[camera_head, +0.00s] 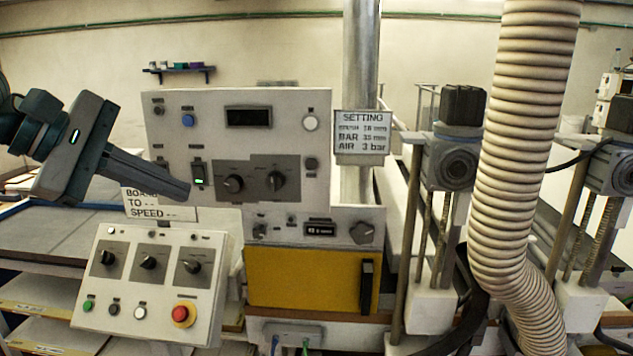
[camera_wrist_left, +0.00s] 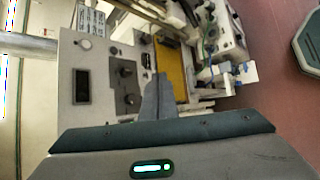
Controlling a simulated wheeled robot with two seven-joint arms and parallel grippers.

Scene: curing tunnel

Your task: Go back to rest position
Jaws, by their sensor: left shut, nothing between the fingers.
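My left gripper (camera_head: 186,191) comes in from the left in the head view, its fingers shut with nothing between them. In the left wrist view the closed fingers (camera_wrist_left: 157,82) point up toward the same panel (camera_wrist_left: 82,60), which appears turned sideways.
A sloped control box (camera_head: 150,320) with knobs and a red button (camera_head: 184,314) stands below the left gripper. A yellow door (camera_head: 290,280) is under the panel. A ribbed hose (camera_head: 520,130) and a metal pipe (camera_head: 360,60) stand to the right.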

